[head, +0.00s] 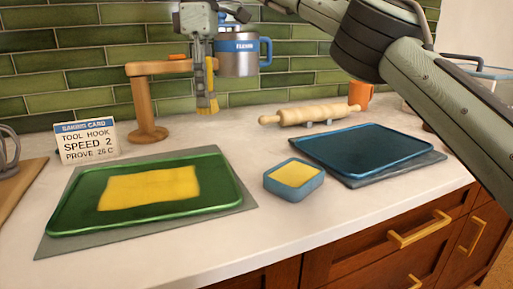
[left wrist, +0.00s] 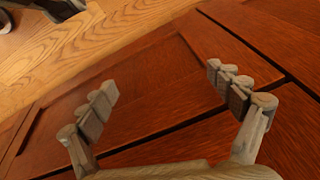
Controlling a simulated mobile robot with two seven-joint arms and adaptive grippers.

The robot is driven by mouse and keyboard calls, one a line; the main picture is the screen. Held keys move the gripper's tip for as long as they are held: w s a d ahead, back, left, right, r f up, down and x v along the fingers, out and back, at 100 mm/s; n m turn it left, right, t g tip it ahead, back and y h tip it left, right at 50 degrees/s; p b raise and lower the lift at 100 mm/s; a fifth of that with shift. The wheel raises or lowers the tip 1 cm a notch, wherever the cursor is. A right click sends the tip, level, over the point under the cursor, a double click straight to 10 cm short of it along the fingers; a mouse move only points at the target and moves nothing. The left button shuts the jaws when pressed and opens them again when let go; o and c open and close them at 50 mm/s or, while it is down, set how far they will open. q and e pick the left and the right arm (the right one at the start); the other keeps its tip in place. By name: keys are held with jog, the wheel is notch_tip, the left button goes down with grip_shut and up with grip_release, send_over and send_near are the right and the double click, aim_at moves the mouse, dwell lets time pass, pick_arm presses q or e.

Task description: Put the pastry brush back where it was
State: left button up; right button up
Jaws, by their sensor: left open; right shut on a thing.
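The pastry brush (head: 207,98) hangs upright, bristles down, in the head view at the upper middle. My right gripper (head: 205,52) is shut on its upper part, and the fingers hide the top of the handle. A wooden stand (head: 149,105) with a side arm is just left of the brush. The arm's end reaches close to the gripper and brush; I cannot tell whether they touch. My left gripper (left wrist: 163,88) is open and empty in the left wrist view, in front of brown cabinet fronts.
A steel mug (head: 238,62) with a blue handle is close behind the brush. A rolling pin (head: 310,115), blue tray (head: 365,146), blue-rimmed dish (head: 293,189), green tray (head: 222,196) and baking card (head: 86,142) stand around. The counter below the brush is clear.

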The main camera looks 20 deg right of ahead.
jog(key=w+d+f, duration=0.1)
jog(key=d+f, duration=0.1)
jog(key=d, duration=0.1)
jog(key=w+d+f, duration=0.1)
jog(key=d+f, duration=0.1)
jog(key=d, duration=0.2)
jog(key=w+d+f, duration=0.1)
jog(key=d+f, duration=0.1)
jog(key=d, duration=0.2)
jog(key=shift+w+f, duration=0.1)
jog(key=shift+f, duration=0.3)
jog(key=shift+d+f, duration=0.15)
jog(key=shift+f, duration=0.05)
notch_tip(320, 180, down, 3)
jog(key=shift+f, duration=0.4)
pick_arm(q)
jog(key=shift+w+r, duration=0.15)
jog(key=shift+r, duration=0.05)
jog(key=shift+f, duration=0.1)
